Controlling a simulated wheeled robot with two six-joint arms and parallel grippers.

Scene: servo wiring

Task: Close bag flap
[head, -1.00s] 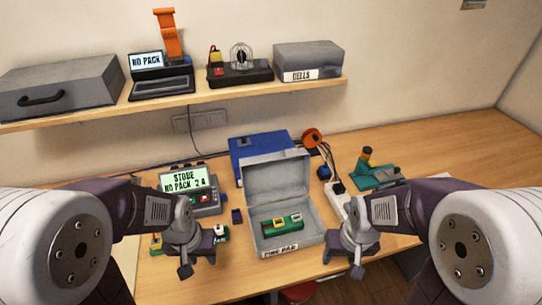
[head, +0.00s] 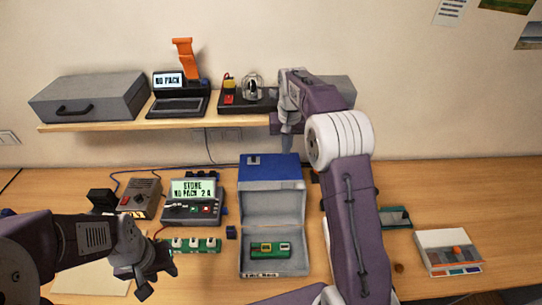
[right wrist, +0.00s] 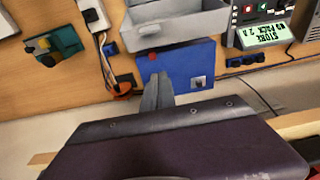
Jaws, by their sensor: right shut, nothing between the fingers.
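The grey bag (head: 247,266), with a label on its front, stands on the table in the head view. Its flap (head: 272,207) is raised at the back, so the bag is open. A green pack (head: 258,255) lies inside. My right gripper (head: 286,148) is shut and empty, pointing down above the blue box (head: 268,166) behind the flap. In the right wrist view, the shut fingers (right wrist: 158,88) show in front of the blue box (right wrist: 182,66), and part of the bag (right wrist: 174,28) shows beyond. My left gripper (head: 158,282) hangs at lower left, apart from the bag; its finger gap is unclear.
The shelf (head: 130,119) holds a grey case (head: 88,98), a laptop-like device (head: 180,95) and other gear. My right arm passes just right of the bag. A display unit (head: 192,200) and a green strip (head: 195,246) stand left of it.

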